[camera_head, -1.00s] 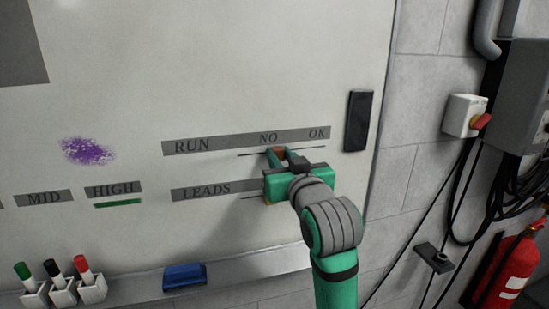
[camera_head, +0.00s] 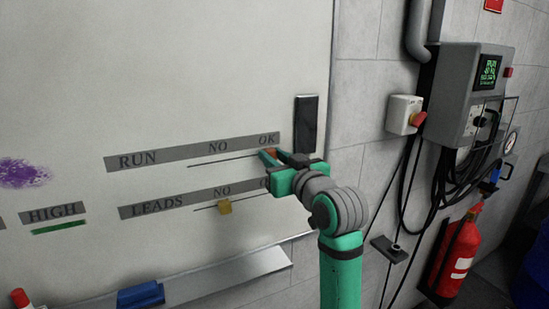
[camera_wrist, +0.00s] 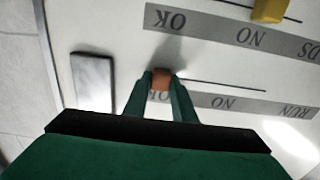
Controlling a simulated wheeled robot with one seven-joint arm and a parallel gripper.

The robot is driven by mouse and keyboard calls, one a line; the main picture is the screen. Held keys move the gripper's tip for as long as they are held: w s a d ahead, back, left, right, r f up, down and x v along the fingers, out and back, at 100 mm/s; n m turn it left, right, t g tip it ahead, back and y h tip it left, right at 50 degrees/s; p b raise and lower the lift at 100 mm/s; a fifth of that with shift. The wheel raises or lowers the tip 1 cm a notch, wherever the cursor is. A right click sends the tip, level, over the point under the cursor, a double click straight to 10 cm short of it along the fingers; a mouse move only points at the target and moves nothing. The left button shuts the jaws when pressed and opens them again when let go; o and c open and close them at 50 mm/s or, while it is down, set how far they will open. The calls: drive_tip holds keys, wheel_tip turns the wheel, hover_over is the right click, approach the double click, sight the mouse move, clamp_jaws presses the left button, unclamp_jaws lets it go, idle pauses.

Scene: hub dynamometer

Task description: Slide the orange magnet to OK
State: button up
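The orange magnet (camera_wrist: 161,80) sits on the whiteboard between my gripper's fingertips, at the OK end of the RUN row's line. It also shows in the head view (camera_head: 271,153), just under the OK label (camera_head: 267,140). My gripper (camera_head: 268,156) is closed around the magnet, with a finger on each side of it in the wrist view (camera_wrist: 162,85). The RUN strip (camera_head: 190,152) carries the words RUN, NO and OK. My gripper partly covers the OK of the LEADS row.
A yellow magnet (camera_head: 225,207) sits under NO on the LEADS row. A black bar (camera_head: 306,124) is on the board right of the RUN strip. A blue eraser (camera_head: 140,296) lies on the tray (camera_head: 235,277). A grey switch box (camera_head: 402,114) is on the wall.

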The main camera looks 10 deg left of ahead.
drive_tip(key=o, duration=0.4)
drive_tip(key=shift+w+d, duration=0.15)
drive_tip(key=shift+d, duration=0.25)
drive_tip(key=shift+a, duration=0.25)
drive_tip(key=v, duration=1.1)
